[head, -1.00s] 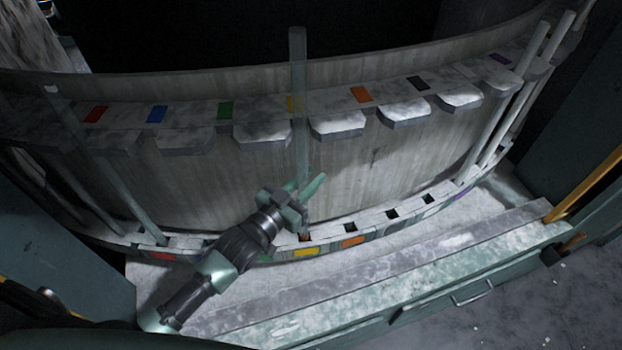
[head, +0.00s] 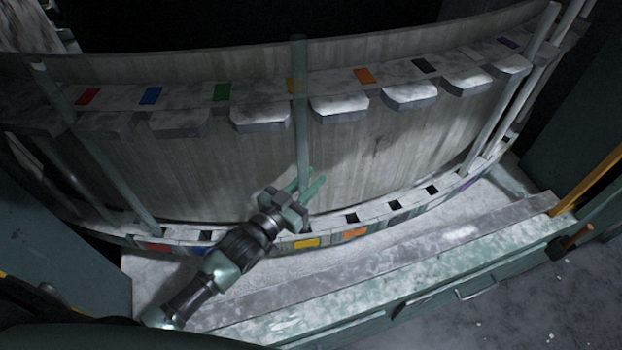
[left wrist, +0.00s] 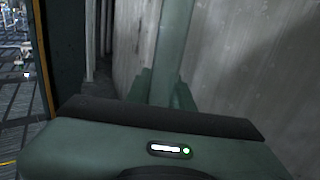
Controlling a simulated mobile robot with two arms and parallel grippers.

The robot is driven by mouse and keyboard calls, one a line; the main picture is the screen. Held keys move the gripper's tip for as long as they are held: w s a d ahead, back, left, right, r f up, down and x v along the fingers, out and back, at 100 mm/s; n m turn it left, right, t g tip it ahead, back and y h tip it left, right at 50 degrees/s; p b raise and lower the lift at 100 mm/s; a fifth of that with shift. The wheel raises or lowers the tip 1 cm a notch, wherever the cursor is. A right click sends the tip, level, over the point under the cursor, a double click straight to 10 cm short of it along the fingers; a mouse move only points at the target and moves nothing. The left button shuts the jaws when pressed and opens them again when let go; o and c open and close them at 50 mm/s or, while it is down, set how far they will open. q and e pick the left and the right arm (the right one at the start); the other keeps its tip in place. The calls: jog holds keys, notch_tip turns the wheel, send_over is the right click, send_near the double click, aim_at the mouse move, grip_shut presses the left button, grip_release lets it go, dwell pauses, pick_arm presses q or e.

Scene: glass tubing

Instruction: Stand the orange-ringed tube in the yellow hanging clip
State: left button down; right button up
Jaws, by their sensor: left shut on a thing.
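My left gripper (head: 309,186) is shut on a clear greenish tube (head: 301,130) and holds it nearly upright. The tube also shows in the left wrist view (left wrist: 176,40), rising between the fingers (left wrist: 163,88). A lower yellow mark (head: 306,243) is on the bottom rail just below the gripper. The tube's lower end is hidden by the gripper, and no orange ring shows clearly. My right gripper is out of view.
The curved upper ledge (head: 400,92) carries several coloured marks, and the bottom rail has square holes. Another tube (head: 95,150) leans at the left, and several stand at the right (head: 515,90). A stone step (head: 440,245) and a drawer handle (head: 475,288) lie in front.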

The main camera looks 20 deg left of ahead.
aim_at(300, 192)
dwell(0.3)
pick_arm(q)
jog(key=c, duration=1.1)
grip_release()
jog(key=shift+c, duration=0.2)
jog(key=shift+s, duration=0.1)
jog(key=b+v, duration=0.2)
jog(key=v, duration=0.5)
jog(key=shift+s+a, duration=0.2)
jog(key=shift+s, duration=0.1)
